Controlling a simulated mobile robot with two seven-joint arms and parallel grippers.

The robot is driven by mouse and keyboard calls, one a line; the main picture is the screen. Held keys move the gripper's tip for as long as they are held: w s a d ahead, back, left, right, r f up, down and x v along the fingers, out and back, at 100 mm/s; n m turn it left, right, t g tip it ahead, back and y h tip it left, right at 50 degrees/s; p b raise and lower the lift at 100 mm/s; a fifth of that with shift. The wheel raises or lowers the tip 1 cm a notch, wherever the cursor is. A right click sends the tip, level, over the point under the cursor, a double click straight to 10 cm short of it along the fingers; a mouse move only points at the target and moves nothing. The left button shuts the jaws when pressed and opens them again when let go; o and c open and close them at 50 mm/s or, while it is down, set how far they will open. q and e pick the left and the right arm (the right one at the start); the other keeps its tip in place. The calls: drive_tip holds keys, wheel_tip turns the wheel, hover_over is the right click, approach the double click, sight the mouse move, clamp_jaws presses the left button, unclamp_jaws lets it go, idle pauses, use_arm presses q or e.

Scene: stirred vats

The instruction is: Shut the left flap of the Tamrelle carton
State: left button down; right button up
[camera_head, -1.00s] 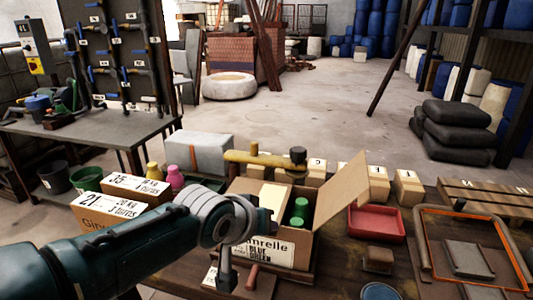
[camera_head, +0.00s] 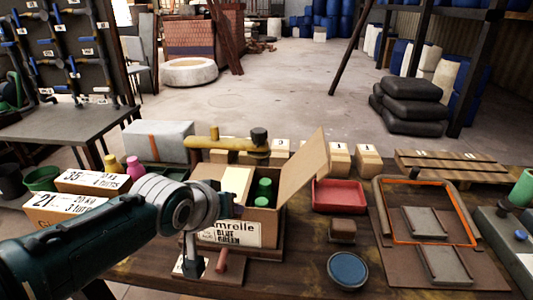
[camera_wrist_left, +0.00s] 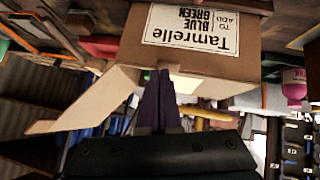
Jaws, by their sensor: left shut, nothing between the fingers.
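The Tamrelle carton (camera_head: 270,228) stands on the bench, with a printed white label on its front. Two green-capped bottles (camera_head: 264,190) and a cream-coloured piece (camera_head: 236,181) show in its open top. The right flap (camera_head: 304,168) stands up and leans outward; it also shows in the left wrist view (camera_wrist_left: 85,107). I cannot clearly make out the left flap; my arm covers much of that side. My left gripper (camera_head: 229,207) is at the carton's front left upper edge, shut and empty. Its fingers (camera_wrist_left: 161,98) point at the carton in the left wrist view; contact is unclear. My right gripper is out of view.
Two marked cartons (camera_head: 92,181) stand left of the Tamrelle carton. A yellow pipe piece (camera_head: 225,142) and small boxes (camera_head: 341,156) stand behind it. A red tray (camera_head: 339,195), a small brown block (camera_head: 342,231) and a blue-topped round tin (camera_head: 348,270) are on the right.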

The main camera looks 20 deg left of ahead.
use_arm(q)
drive_tip(key=s+d+r+p, duration=0.1)
drive_tip(key=s+r+p, duration=0.2)
drive_tip(key=r+p, duration=0.25)
drive_tip(key=s+d+r+p, duration=0.1)
drive_tip(key=s+r+p, duration=0.3)
drive_tip(key=r, duration=0.2)
drive_tip(key=s+d+r+m+g, duration=0.1)
drive_tip(key=s+r+m+g, duration=0.2)
drive_tip(key=s, duration=0.8)
drive_tip(key=s+d+r+m+g, duration=0.2)
drive_tip(key=s+r+m+g, duration=0.15)
drive_tip(key=s, duration=0.85)
wheel_tip(320, 180, up, 33)
drive_tip(key=w+p, duration=0.1)
drive_tip(key=p, duration=3.2)
drive_tip(key=shift+t+h, duration=0.3)
drive_tip(key=shift+t, duration=0.05)
drive_tip(key=shift+a+f, duration=0.1)
drive_tip(key=shift+f, duration=0.1)
